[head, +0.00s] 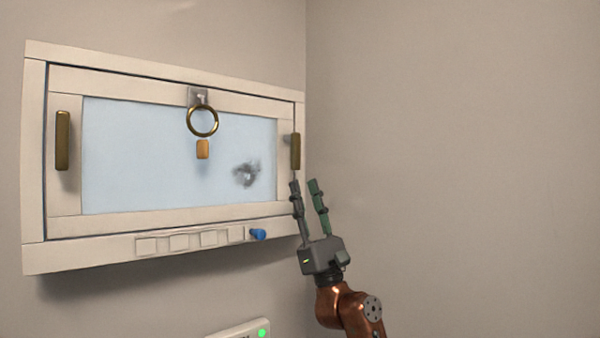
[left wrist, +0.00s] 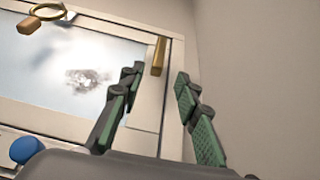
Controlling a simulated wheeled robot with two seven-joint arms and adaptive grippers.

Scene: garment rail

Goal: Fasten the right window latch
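The right window latch (head: 295,151) is a brass-coloured bar standing upright at the right side of the window, near the seam between sash and outer frame. It also shows in the left wrist view (left wrist: 159,55), beyond the fingertips. My left gripper (head: 304,183) is open and empty, just below the latch and apart from it, its fingers pointing up. In the left wrist view its two green-padded fingers (left wrist: 157,76) stand either side of the line to the latch. A matching left latch (head: 62,140) stands upright on the left side of the sash. My right gripper is not in view.
The window's pale frame (head: 90,257) carries a row of small square plates and a blue knob (head: 258,234) below the pane. A brass ring (head: 202,121) and tan tag (head: 203,149) hang at the top. A white box (head: 240,330) with a green light is below. The right wall is bare.

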